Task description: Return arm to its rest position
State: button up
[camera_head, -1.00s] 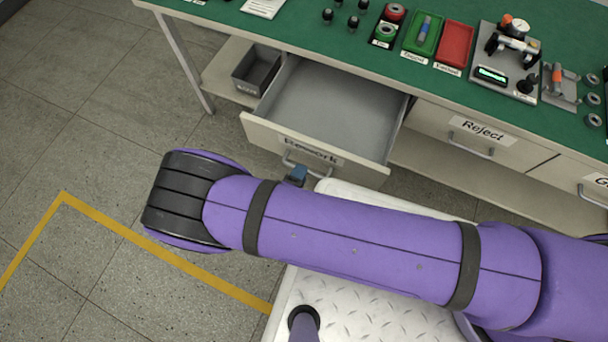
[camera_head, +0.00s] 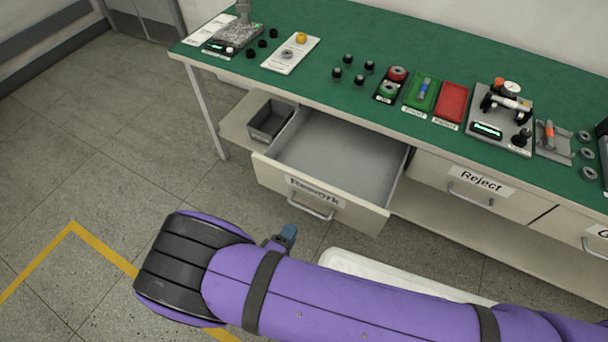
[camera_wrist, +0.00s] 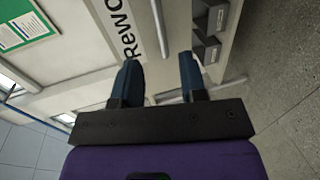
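My purple arm (camera_head: 340,305) reaches across the bottom of the head view, its elbow-like dark joint at lower left. My gripper (camera_head: 287,234) shows there only as a small blue fingertip, just below and left of the Rework drawer's handle (camera_head: 312,210), apart from it as far as I can tell. In the wrist view, my gripper (camera_wrist: 160,78) has its two blue fingers spread with a gap and nothing held between them. The Rework drawer (camera_head: 335,160) is pulled open and looks empty. Its label (camera_wrist: 128,35) shows sideways in the wrist view.
The green workbench (camera_head: 400,50) holds small trays, a gauge fixture (camera_head: 500,115) and several dark knobs. A grey bin (camera_head: 270,120) sits on the shelf left of the drawer. The Reject drawer (camera_head: 462,180) is shut. Floor at left is clear, with a yellow line (camera_head: 105,250).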

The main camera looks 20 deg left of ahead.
jog(key=w+d+r+m+g+h, duration=0.2)
jog(key=w+d+r+m+g, duration=0.3)
jog(key=r, duration=0.6)
jog(key=w+d+r+m+g+h, duration=0.1)
jog(key=w+d+r+h, duration=0.2)
jog(key=w+r, duration=0.65)
jog(key=w+d+r+m+g+h, duration=0.2)
jog(key=w+d+r+m+g, duration=0.15)
jog(key=r, duration=0.85)
jog(key=s+d+r+m+g+y, duration=0.1)
jog(key=d+r+m+g+y, duration=0.35)
jog(key=d+r, duration=1.95)
jog(key=s+d+r+m+t+y, duration=0.1)
jog(key=s+d+r+t+y, duration=0.1)
jog(key=s+d, duration=0.4)
jog(key=s+d+r+m+t+y, duration=0.1)
jog(key=s+d+r, duration=0.3)
jog(key=s, duration=0.6)
jog(key=shift+d+r+m+t+y, duration=0.25)
jog(key=shift+d+t+y, duration=0.25)
jog(key=shift+d+y, duration=0.4)
